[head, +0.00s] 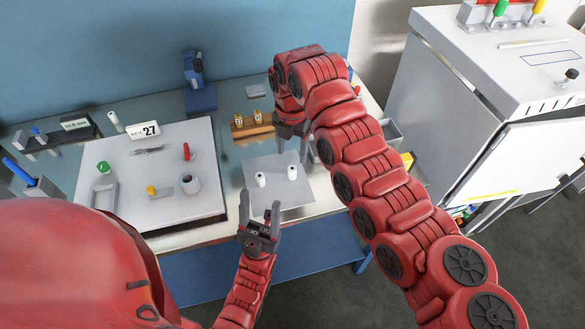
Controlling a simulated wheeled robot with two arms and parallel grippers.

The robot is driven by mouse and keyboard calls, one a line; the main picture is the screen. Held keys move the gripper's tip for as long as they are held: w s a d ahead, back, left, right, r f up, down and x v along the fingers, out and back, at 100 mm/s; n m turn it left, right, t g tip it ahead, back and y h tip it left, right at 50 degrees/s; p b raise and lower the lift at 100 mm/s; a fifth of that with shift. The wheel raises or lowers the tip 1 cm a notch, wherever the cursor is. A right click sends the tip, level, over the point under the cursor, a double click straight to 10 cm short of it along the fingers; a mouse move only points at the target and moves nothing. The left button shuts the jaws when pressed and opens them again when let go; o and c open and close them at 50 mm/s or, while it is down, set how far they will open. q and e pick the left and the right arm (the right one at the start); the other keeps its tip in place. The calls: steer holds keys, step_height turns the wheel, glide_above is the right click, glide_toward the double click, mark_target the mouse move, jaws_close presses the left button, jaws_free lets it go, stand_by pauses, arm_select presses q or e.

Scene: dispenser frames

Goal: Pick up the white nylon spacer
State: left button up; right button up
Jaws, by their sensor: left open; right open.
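Two small white cylinders, a left one (261,180) and a right one (292,172), stand upright and apart on a thin grey mat (300,200) in the head view. I cannot tell which is the nylon spacer. My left gripper (259,206) is open and empty, at the mat's near edge, just nearer to me than the left cylinder. My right gripper (291,148) is open, pointing down beyond the right cylinder, near the mat's far edge. Nothing shows between its fingers, but my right arm partly covers it.
A pale board (150,215) with a grey cup (190,183), a red piece (187,152) and other small parts lies left of the mat. A wooden block (250,128) and a blue stand (200,100) are behind. A white cabinet (440,110) stands at right.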

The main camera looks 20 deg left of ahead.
mark_target(292, 168)
steer(key=shift+s+f+p, duration=0.2)
steer(key=shift+f+p, duration=0.2)
steer(key=shift+f, duration=1)
steer(key=shift+w+f+p, duration=0.1)
steer(key=shift+f+p, duration=0.15)
steer(key=shift+p, duration=0.05)
step_height(292, 168, down, 4)
steer(key=p, duration=0.2)
steer(key=shift+f+p, duration=0.25)
steer(key=shift+p, duration=0.05)
steer(key=shift+w+f, duration=0.1)
steer(key=shift+f, duration=0.15)
jaws_close()
